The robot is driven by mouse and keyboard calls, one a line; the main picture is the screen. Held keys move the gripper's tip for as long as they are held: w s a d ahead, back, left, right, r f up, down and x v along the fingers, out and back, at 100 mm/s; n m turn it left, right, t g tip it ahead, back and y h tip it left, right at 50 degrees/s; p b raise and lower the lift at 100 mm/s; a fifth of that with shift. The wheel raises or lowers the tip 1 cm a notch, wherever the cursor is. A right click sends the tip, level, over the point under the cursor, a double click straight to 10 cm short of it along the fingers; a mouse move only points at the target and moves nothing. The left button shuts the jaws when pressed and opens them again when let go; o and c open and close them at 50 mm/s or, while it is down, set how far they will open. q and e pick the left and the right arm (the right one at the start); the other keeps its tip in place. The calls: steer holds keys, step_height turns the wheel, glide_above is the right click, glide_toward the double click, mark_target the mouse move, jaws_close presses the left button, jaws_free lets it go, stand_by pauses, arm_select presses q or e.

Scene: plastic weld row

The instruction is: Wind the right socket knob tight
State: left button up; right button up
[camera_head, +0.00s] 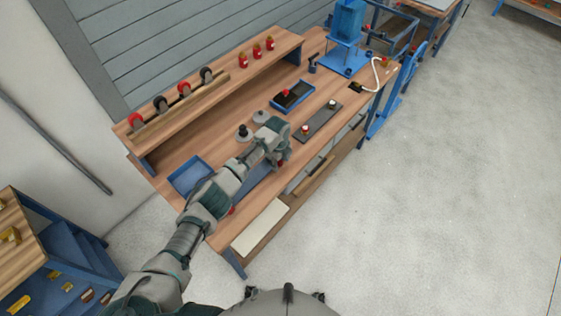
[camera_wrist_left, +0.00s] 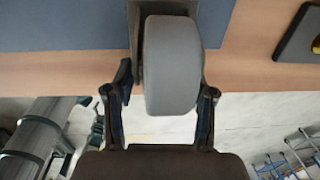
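My left gripper (camera_head: 268,148) reaches over the workbench's front part, beside a blue mat (camera_head: 258,182). In the left wrist view its fingers (camera_wrist_left: 163,95) stand apart on either side of a grey rounded part (camera_wrist_left: 172,65). A gap shows by the left finger; contact on the right side cannot be told. Whether this grey part is the right socket knob cannot be told. A dark grey plate (camera_head: 320,121) to the right of the gripper bears two small knobs, one with red (camera_head: 305,129) and one pale (camera_head: 332,104). My right gripper is not in view.
A raised shelf (camera_head: 215,80) runs along the back.

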mark_target(279, 163)
arm_select(q)
steer(key=shift+r, duration=0.1)
step_height(279, 163, up, 12)
steer(key=shift+s+a, duration=0.2)
steer(key=shift+s, duration=0.05)
steer(key=shift+f, duration=0.2)
